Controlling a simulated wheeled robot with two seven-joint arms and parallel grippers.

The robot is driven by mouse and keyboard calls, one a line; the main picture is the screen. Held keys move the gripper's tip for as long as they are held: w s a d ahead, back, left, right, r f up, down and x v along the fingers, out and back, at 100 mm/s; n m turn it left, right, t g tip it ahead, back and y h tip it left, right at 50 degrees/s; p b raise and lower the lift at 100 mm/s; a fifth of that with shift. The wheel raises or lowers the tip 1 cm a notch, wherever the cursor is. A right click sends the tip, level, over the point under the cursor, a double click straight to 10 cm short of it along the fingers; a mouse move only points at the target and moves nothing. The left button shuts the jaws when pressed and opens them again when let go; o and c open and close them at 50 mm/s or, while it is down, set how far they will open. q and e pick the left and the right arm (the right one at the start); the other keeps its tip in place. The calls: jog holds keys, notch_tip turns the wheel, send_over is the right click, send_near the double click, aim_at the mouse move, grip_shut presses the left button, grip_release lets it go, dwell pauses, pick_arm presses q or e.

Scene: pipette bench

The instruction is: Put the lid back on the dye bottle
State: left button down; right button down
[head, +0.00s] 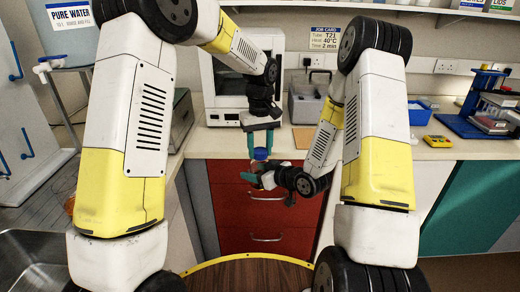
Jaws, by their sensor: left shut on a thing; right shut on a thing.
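The bottle is mostly hidden by the fingers and is held in the air. The lid is over the bottle's top; I cannot tell whether they touch.
The counter (330,146) lies behind my grippers, above the red drawers (262,215). On it stand a white machine (221,100), a grey bath (305,105), a blue tray (419,114), a yellow device (438,141) and a blue rack (465,124). A sink (35,262) is at lower left.

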pick_arm(q)
jog(key=m, duration=0.2)
jog(key=shift+m, duration=0.3)
jog(key=c, duration=0.8)
grip_release()
jog(key=shift+r, duration=2.25)
jog(key=shift+c, duration=0.5)
